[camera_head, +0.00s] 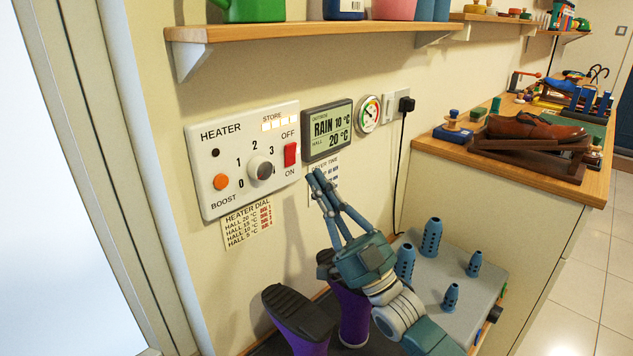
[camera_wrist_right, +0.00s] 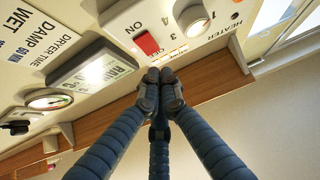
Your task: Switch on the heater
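The white heater panel (camera_head: 225,140) is on the wall, with a dial knob (camera_head: 261,168), an orange boost button (camera_head: 221,181) and a red switch (camera_head: 291,154) between OFF above and ON below. The wrist view shows the panel upside down, with the red switch (camera_wrist_right: 147,43) and the knob (camera_wrist_right: 192,18). My right gripper (camera_head: 318,176) has its fingers together, empty, to the lower right of the red switch in the head view. Its fingertips (camera_wrist_right: 160,76) meet in the wrist view. I see no contact with the panel. My left gripper is out of view.
A display (camera_head: 327,130) reads RAIN 10 °C, HALL 20 °C. A dial card (camera_head: 247,222) hangs below the panel. A round gauge (camera_head: 369,114) is to the right. A wooden shelf (camera_head: 300,31) runs above; boots (camera_head: 297,312) and a pegged grey top (camera_head: 430,285) are below.

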